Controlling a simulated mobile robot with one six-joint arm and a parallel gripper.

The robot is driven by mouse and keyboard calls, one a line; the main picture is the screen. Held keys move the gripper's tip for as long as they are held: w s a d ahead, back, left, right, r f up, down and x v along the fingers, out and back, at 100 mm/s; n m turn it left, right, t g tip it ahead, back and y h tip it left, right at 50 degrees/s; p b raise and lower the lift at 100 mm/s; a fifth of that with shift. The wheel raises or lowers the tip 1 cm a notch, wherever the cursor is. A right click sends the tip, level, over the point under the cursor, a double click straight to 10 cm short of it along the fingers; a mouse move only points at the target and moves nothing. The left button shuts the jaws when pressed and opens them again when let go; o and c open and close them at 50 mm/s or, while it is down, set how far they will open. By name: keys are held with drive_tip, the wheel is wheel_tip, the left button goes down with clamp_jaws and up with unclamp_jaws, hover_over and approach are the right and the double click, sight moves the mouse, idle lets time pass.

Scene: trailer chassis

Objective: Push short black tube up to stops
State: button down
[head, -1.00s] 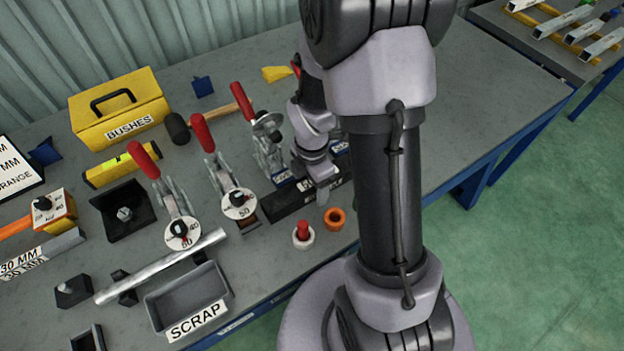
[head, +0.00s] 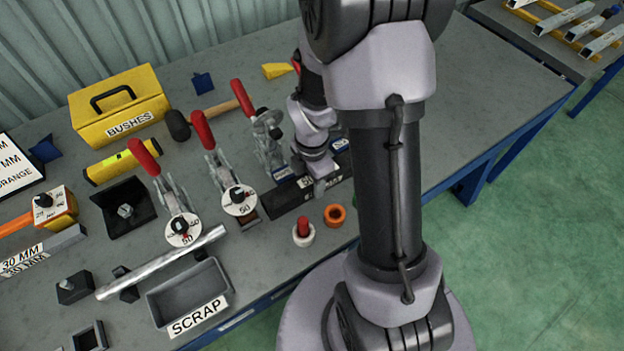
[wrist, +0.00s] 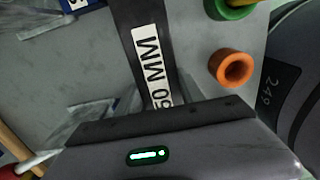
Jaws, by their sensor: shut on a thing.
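The short black tube (head: 285,203) lies on the bench right of the toggle clamps, running from lower left to upper right. Its white "50 MM" label shows in the wrist view (wrist: 146,60). My gripper (head: 320,187) is down over the middle of the tube and shut on it. In the wrist view, my gripper's dark jaw edge (wrist: 150,122) crosses the tube just past the label, and the fingertips are hidden. A small brownish block (head: 246,212) sits by the tube's left end; I cannot tell whether it is a stop or whether they touch.
Red-handled clamps (head: 238,200) stand left of the tube. A silver tube (head: 160,262) and a scrap tray (head: 190,292) lie at front left. The bench's right side is clear.

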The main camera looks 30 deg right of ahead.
drive_tip(key=shift+d, duration=1)
drive_tip(key=c, duration=0.6)
unclamp_jaws()
drive_tip(key=shift+c, duration=0.2)
wheel_tip(320, 180, up, 18)
drive_tip(key=f+p, duration=0.1)
drive_tip(key=p, duration=0.7)
drive_tip(key=s+a+r+m+t+y+b, duration=0.1)
drive_tip(key=s+a+r+m+t, duration=0.2)
drive_tip(key=m, duration=0.8)
drive_tip(key=s+a+r+m+t+y+b, duration=0.1)
drive_tip(key=s+a+r+m+t, duration=0.1)
drive_tip(key=s+a+r+m, duration=0.6)
drive_tip(key=a+r+m, duration=0.3)
drive_tip(key=a, duration=0.1)
drive_tip(key=shift+s+r+m+t+b, duration=0.15)
drive_tip(key=shift+r+m+t+b, duration=0.15)
drive_tip(key=shift+m+t+b, duration=0.1)
